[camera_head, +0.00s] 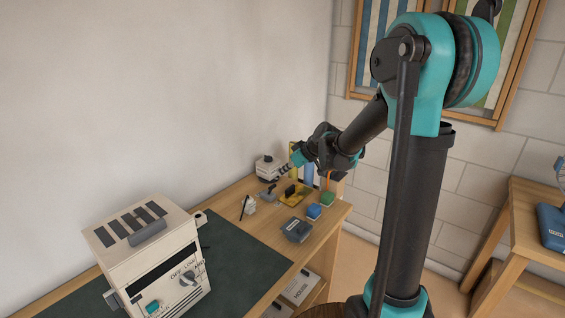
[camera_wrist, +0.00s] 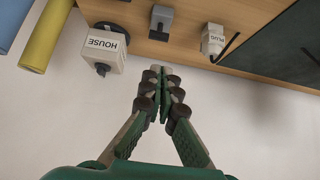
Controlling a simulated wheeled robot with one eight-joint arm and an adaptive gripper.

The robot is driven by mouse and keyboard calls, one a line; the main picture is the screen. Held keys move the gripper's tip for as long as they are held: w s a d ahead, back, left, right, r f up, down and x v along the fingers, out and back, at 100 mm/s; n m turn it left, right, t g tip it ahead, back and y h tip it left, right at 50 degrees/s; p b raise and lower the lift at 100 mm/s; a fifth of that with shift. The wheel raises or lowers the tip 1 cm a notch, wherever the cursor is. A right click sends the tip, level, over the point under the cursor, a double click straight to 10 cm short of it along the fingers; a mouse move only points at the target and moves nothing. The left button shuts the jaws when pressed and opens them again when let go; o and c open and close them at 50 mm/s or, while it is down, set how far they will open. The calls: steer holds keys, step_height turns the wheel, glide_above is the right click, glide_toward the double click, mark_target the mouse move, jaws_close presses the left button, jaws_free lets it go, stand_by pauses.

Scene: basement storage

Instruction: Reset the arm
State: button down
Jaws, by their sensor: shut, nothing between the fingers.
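My gripper (camera_wrist: 160,78) is shut and empty in the wrist view, its fingertips together in front of the pale wall near the bench edge. In the head view my gripper (camera_head: 284,171) is at the end of my extended arm, over the back end of the wooden bench (camera_head: 338,212). A white box labelled HOUSE (camera_wrist: 103,48) is beside the fingers in the wrist view. A small grey object (camera_wrist: 161,22) lies beyond the fingertips. A white piece labelled PLUG (camera_wrist: 213,40) is to the right.
A large cream machine with a dial (camera_head: 150,262) stands on a dark green mat (camera_head: 245,262) at the front of the bench. Blue (camera_head: 314,211) and green (camera_head: 328,198) blocks and a dark box (camera_head: 297,229) sit near the bench's right edge. Another wooden table (camera_head: 510,235) stands at right.

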steer(key=s+d+f+m+h, duration=0.2)
steer(key=s+d, duration=0.4)
steer(key=s, duration=0.3)
steer(key=s+d+f+m+g+h, duration=0.1)
steer(key=s+d+f+m, duration=0.3)
steer(key=s, duration=0.6)
steer(key=s+d+f+m+h, duration=0.3)
steer(key=s+d+f+m, duration=0.1)
steer(key=s+d, duration=0.4)
steer(key=shift+s+d+f+h, duration=0.15)
steer(key=shift+s+d+h, duration=0.25)
steer(key=shift+s, duration=0.6)
